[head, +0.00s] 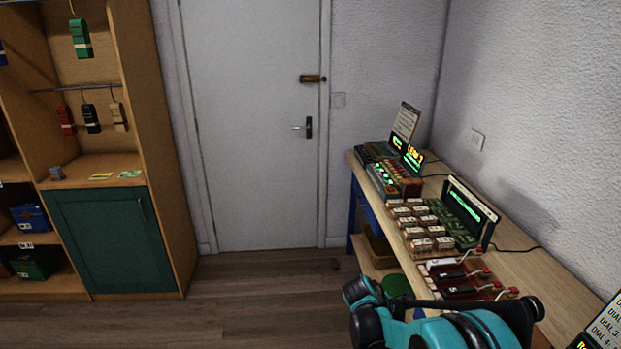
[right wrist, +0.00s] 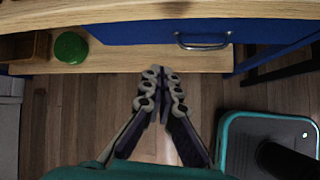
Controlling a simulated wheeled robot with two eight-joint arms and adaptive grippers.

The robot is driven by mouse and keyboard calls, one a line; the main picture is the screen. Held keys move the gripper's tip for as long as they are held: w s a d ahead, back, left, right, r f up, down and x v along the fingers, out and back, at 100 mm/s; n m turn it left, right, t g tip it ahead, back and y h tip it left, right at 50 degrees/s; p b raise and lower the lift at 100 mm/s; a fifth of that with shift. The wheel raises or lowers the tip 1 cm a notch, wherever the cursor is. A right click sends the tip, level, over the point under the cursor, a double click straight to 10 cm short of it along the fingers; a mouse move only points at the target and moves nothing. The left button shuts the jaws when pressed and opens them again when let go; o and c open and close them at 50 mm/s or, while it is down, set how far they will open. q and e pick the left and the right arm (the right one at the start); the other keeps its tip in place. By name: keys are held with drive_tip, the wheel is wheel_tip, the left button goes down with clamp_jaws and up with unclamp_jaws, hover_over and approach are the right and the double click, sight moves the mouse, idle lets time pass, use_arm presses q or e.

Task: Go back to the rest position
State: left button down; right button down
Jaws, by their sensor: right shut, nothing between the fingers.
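My right gripper (right wrist: 163,78) shows in the right wrist view. Its two fingers are together with nothing between them, over the wooden floor and just in front of the desk's low shelf. In the head view, part of my teal and black right arm (head: 440,325) is at the bottom, beside the desk's front edge. Its fingers are hidden there. My left gripper is in neither view.
A blue drawer (right wrist: 150,32) and a green round object (right wrist: 71,48) are close to the gripper. Open floor (head: 260,290) lies left, before a white door (head: 255,130) and a cabinet (head: 100,240).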

drive_tip(key=s+a+r+m+t+y, duration=0.2)
drive_tip(key=s+a+r+m+y, duration=0.2)
drive_tip(key=s+r+m, duration=0.5)
drive_tip(key=s+a+r+m+t+y, duration=0.1)
drive_tip(key=s+a+m, duration=0.1)
drive_tip(key=s, duration=0.4)
drive_tip(key=s+a+r+m+t+y, duration=0.2)
drive_tip(key=s+a+m, duration=0.1)
drive_tip(key=s+m, duration=0.2)
drive_tip(key=shift+s+a, duration=0.2)
drive_tip(key=shift+s, duration=0.8)
